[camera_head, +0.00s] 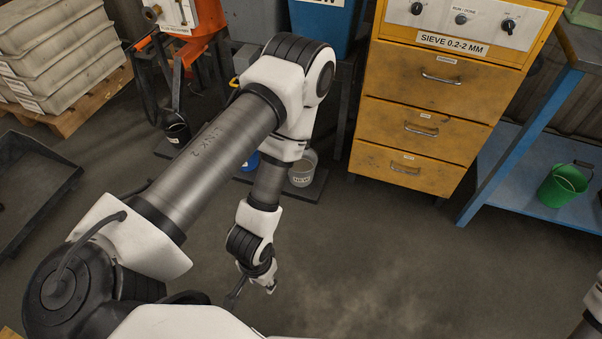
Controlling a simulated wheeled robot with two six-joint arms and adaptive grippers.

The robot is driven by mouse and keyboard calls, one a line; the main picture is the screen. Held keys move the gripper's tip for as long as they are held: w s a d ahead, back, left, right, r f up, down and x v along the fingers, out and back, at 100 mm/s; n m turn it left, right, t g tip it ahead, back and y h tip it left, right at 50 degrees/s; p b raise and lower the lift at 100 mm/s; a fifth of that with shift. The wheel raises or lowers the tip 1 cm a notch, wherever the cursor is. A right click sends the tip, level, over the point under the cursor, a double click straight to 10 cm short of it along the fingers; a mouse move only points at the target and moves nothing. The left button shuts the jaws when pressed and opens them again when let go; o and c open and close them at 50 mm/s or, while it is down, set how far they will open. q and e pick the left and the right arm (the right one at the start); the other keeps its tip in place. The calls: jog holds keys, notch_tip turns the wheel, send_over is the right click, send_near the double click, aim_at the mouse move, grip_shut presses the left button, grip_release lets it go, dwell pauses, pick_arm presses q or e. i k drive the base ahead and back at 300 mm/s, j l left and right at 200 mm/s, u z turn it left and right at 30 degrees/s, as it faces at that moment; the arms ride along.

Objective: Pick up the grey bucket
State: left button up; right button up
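A yellow drawer cabinet (421,113) stands right of the bucket. A blue container (325,24) is above it. The floor (370,260) ahead is clear.

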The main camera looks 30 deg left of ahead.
aim_at(301, 174)
jog(key=i+j, duration=0.25)
jog(key=j, duration=0.15)
jog(key=i+j, duration=0.25)
jog(key=j, duration=0.15)
jog(key=i+j, duration=0.25)
jog(key=j, duration=0.2)
jog(key=i+j, duration=0.25)
jog(key=j, duration=0.15)
jog(key=i+j+z, duration=0.1)
jog(key=j, duration=0.3)
jog(key=i, duration=0.1)
